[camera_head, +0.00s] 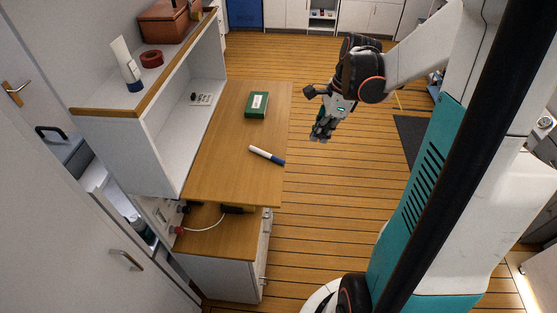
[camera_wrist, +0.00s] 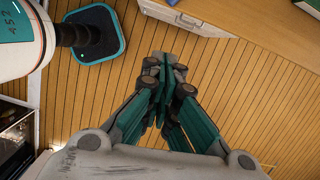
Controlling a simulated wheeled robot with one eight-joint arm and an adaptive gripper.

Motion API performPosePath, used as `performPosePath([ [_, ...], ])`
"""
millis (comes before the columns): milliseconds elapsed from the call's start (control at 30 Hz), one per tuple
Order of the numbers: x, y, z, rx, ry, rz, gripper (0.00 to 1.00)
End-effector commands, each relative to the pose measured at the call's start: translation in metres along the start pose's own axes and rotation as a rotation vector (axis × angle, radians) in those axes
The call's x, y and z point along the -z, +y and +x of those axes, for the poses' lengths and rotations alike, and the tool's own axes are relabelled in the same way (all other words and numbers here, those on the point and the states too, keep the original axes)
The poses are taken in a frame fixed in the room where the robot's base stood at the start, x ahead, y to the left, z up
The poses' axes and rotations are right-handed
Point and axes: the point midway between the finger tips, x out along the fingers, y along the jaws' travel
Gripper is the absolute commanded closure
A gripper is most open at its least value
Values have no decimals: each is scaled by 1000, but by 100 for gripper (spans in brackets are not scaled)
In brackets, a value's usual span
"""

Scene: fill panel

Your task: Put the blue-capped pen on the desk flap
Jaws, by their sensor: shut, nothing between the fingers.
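A white pen with a blue cap (camera_head: 267,155) lies on the wooden desk flap (camera_head: 225,171), near its right edge. Its blue end points to the lower right, close to the edge. My gripper (camera_head: 321,136) hangs in the air to the right of the flap, over the floor, apart from the pen. In the wrist view my gripper (camera_wrist: 166,72) is shut and empty, with the plank floor behind it.
A green box (camera_head: 257,105) lies on the flap behind the pen. A white shelf unit (camera_head: 135,141) stands along the flap's left side, with a red tape roll (camera_head: 152,58) on top. A lower wooden-topped cabinet (camera_head: 225,240) stands in front.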

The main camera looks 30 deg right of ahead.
Motion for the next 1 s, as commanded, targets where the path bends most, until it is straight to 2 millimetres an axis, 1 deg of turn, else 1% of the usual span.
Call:
performPosePath([
  [133, 2, 0, 7, 1, -2, 25, 100],
  [267, 2, -1, 23, 1, -2, 23, 100],
  [600, 2, -1, 79, 2, -1, 20, 100],
  [767, 2, -1, 102, 2, -1, 20, 100],
  [800, -8, -1, 101, 1, -2, 16, 100],
  [833, -13, -1, 101, 1, -2, 15, 100],
  [1000, -30, -1, 106, 0, -1, 18, 100],
])
